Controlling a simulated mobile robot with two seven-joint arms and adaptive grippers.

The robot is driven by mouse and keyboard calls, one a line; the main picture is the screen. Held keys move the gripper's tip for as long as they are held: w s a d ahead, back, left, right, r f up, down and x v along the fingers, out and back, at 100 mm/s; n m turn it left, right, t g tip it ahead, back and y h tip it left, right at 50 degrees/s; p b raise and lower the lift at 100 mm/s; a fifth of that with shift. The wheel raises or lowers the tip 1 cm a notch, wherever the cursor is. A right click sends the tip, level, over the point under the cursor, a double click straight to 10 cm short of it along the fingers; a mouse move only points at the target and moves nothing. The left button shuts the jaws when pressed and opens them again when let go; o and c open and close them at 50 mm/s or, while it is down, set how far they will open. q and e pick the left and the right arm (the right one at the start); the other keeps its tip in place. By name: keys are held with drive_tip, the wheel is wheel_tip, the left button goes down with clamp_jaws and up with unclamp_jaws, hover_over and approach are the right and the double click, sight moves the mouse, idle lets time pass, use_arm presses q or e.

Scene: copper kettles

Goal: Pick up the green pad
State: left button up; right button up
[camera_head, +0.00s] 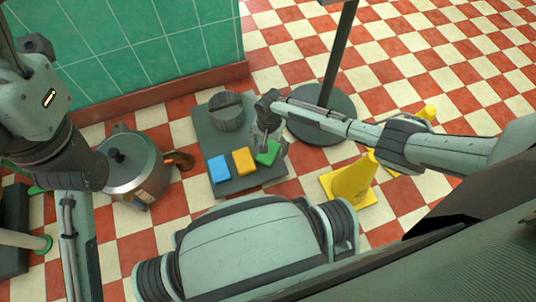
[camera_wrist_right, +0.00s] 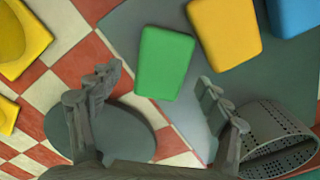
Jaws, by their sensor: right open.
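The green pad (camera_head: 267,153) lies at the right end of a row of three pads on a dark grey board (camera_head: 209,134). My right gripper (camera_head: 269,138) is at the green pad's far edge in the head view and partly covers it. In the right wrist view, the green pad (camera_wrist_right: 164,62) shows whole, beyond the fingertips. There the right gripper (camera_wrist_right: 160,84) is open, its fingers spread wide with nothing between them. Whether a finger touches the pad cannot be told. My left arm comes in at the left, but its gripper does not show.
A yellow pad (camera_head: 243,161) and a blue pad (camera_head: 219,169) lie left of the green one. A grey perforated round object (camera_head: 226,113) sits behind.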

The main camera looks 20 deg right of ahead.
drive_tip(key=shift+f, duration=0.8)
drive_tip(key=shift+c, duration=0.4)
